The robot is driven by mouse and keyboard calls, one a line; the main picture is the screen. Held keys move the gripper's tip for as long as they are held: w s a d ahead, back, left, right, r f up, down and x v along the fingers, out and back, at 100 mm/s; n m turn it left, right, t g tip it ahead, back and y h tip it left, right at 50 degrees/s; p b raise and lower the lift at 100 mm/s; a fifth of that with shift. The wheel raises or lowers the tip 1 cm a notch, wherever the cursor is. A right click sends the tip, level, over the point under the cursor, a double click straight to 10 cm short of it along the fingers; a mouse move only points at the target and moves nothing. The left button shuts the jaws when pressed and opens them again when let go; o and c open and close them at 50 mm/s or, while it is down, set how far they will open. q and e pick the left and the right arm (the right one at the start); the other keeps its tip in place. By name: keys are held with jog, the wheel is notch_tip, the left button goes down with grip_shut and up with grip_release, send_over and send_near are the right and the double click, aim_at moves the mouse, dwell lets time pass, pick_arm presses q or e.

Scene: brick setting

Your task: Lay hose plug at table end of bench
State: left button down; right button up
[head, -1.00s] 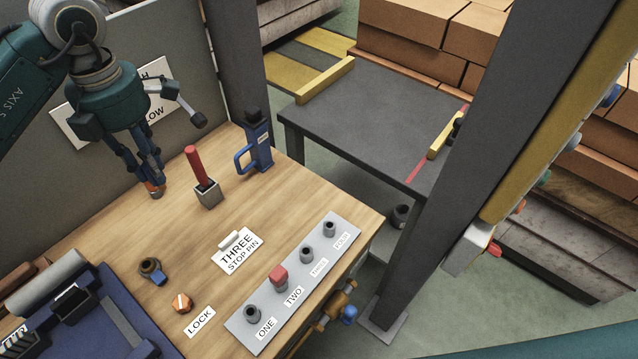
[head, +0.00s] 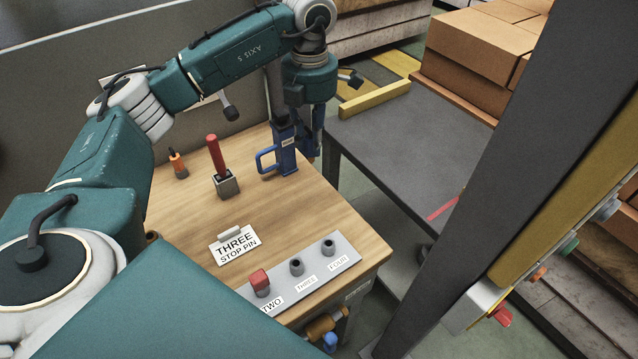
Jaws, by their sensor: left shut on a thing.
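My left gripper (head: 309,150) is pointing down at the table end of the bench (head: 335,215), just right of and behind a blue handled tool (head: 285,158). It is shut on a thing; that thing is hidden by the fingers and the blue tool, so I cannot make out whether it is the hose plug. I cannot tell whether it touches the bench. My right gripper is not in view.
A red-handled tool in a grey block (head: 226,184) and an orange dark-tipped item (head: 178,163) stand at the bench's back. A labelled socket strip (head: 328,265) lies in front. A dark table (head: 395,140) adjoins beyond a gap; a dark post (head: 485,190) stands right.

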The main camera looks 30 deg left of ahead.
pick_arm(q)
notch_tip(320, 180, down, 13)
jog(key=p, duration=0.3)
jog(key=shift+d, duration=0.1)
jog(key=shift+w+f, duration=0.1)
jog(key=shift+f, duration=0.4)
jog(key=c, duration=1.5)
grip_release()
jog(key=shift+f, duration=0.1)
jog(key=shift+c, duration=0.2)
